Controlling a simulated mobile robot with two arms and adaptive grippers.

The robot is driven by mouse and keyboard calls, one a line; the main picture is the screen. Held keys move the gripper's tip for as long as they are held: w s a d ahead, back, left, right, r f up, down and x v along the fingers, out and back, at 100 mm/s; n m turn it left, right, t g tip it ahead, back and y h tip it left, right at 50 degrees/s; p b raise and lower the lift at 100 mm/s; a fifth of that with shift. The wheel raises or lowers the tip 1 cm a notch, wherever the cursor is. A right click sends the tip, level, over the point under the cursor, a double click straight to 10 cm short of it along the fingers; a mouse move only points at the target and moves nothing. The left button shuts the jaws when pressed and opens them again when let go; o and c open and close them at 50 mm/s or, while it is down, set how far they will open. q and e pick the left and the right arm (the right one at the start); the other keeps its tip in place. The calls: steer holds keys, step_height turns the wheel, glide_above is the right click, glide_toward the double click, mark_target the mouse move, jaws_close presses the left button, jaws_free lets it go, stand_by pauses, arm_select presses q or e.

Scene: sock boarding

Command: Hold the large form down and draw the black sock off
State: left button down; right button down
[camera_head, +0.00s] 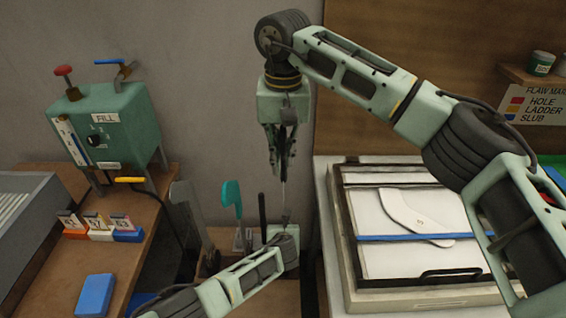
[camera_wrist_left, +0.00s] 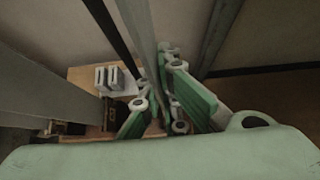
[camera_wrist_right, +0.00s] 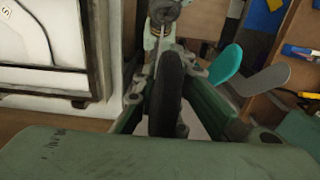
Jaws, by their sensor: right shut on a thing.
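The black sock (camera_wrist_right: 168,92) is a dark upright band between the fingers of my right gripper (camera_wrist_right: 165,108) in the right wrist view. In the head view my right gripper (camera_head: 284,150) points down and is shut on the sock. Below it the large form (camera_head: 285,198) shows as a thin grey edge. My left arm reaches in low from the left, and its wrist hides its fingers in the head view. In the left wrist view the form (camera_wrist_left: 142,32) runs between the fingers of my left gripper (camera_wrist_left: 160,108); whether they press it is unclear.
A teal form (camera_head: 232,195), a thin black form (camera_head: 262,212) and a grey form (camera_head: 190,215) stand left of the large form. A green FILL machine (camera_head: 110,130) and a blue block (camera_head: 95,294) are further left. A framed tray (camera_head: 405,176) lies right.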

steer(key=shift+r, duration=2.55)
arm_select(q)
steer(key=c, duration=2.5)
jaws_free()
steer(key=o, duration=0.8)
